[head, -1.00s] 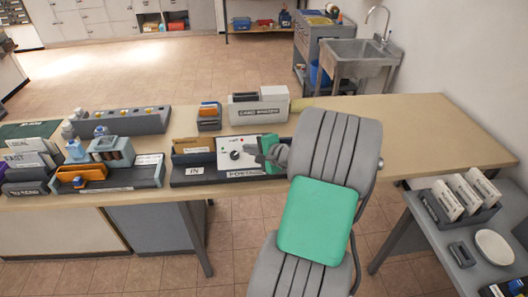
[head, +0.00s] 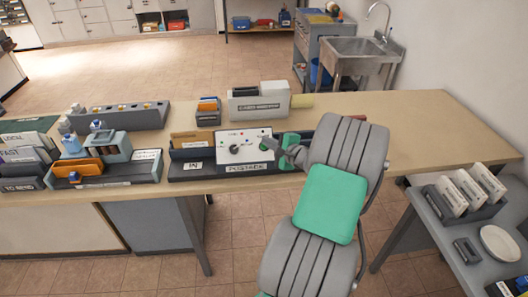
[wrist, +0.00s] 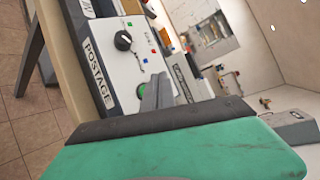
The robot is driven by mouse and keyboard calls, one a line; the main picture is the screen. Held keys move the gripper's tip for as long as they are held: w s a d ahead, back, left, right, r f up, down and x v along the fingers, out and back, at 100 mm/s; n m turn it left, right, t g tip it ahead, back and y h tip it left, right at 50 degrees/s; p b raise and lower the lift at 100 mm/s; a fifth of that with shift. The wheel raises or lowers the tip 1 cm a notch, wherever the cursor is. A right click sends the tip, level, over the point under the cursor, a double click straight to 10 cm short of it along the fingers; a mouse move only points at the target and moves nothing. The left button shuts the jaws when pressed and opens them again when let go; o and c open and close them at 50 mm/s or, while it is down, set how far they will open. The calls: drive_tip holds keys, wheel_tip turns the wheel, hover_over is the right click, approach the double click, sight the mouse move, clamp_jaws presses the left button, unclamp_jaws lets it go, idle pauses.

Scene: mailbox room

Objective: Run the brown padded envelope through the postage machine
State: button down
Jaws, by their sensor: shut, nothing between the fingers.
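The grey and white postage machine (head: 245,148) stands on the long table, with a black dial and small coloured lights on its face. Its POSTAGE label, dial and a green button (wrist: 142,90) show in the wrist view. An orange-brown flat item (head: 192,138), perhaps the padded envelope, stands upright in the slot marked IN, left of the machine. My gripper (wrist: 156,92) is shut and empty, its tips close by the green button; I cannot tell if they touch it. A dark reddish-brown piece (head: 326,129) right of the machine is mostly hidden by my arm.
A stamp tray (head: 104,165) and labelled sorting bins are at the left. The tabletop (head: 430,130) is clear at the right.

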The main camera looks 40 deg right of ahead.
sight(264, 146)
drive_tip(key=shift+w+d+f+b, duration=0.3)
drive_tip(key=shift+w+f+b, duration=0.15)
drive_tip(key=shift+f, duration=0.35)
drive_tip(key=shift+w+d+f+b, duration=0.3)
drive_tip(key=shift+w+f+b, duration=0.15)
drive_tip(key=shift+f, duration=0.3)
idle(0.8)
drive_tip(key=shift+w+d+f, duration=0.15)
drive_tip(key=shift+f, duration=0.2)
